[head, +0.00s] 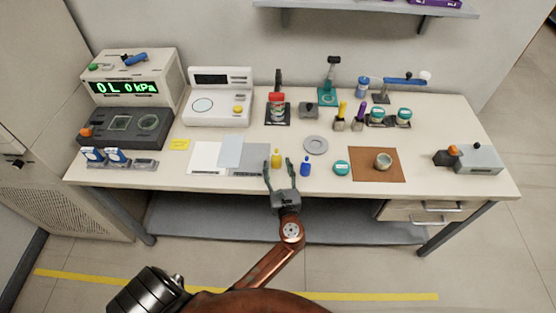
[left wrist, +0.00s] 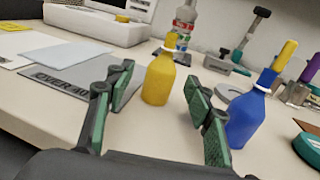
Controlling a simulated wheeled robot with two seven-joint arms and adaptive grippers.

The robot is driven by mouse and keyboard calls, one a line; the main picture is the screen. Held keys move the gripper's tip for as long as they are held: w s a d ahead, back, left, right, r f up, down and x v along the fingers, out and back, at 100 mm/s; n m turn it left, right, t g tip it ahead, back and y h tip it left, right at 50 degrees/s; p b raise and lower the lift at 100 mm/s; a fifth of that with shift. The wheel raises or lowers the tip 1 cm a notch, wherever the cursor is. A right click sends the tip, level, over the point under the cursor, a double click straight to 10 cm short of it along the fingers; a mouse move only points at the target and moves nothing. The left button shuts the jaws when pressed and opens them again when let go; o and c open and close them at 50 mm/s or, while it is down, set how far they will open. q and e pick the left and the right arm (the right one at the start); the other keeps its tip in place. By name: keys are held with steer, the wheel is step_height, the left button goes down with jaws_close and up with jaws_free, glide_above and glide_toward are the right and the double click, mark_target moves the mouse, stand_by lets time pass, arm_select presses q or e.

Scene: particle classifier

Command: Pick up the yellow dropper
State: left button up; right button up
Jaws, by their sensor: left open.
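The yellow dropper (head: 277,159) is a small yellow bottle with a narrow neck, standing upright near the front of the table. In the left wrist view the yellow dropper (left wrist: 158,80) shows between the two fingers, slightly beyond them. My left gripper (head: 279,170) is open and empty, pointing at the dropper from the table's front edge. Its green-padded fingers (left wrist: 159,95) are spread with a gap on each side of the dropper. Whether the fingers reach around it is hard to tell. My right gripper is not in view.
A blue bottle (head: 305,165) stands close to the right finger; it also shows in the left wrist view (left wrist: 243,118). A grey card (head: 249,160) lies left of the dropper. A grey ring (head: 315,144), a teal-lidded jar (head: 341,168) and a brown mat (head: 362,175) lie to the right.

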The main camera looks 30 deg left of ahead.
mark_target(277, 163)
arm_select(q)
steer(key=x, duration=0.3)
steer(key=shift+w+b, duration=0.1)
steer(key=shift+b, duration=0.2)
steer(key=c, duration=1.3)
arm_select(e)
steer(key=shift+w+d+f, duration=0.2)
steer(key=shift+w+f, duration=0.2)
steer(key=shift+w, duration=0.25)
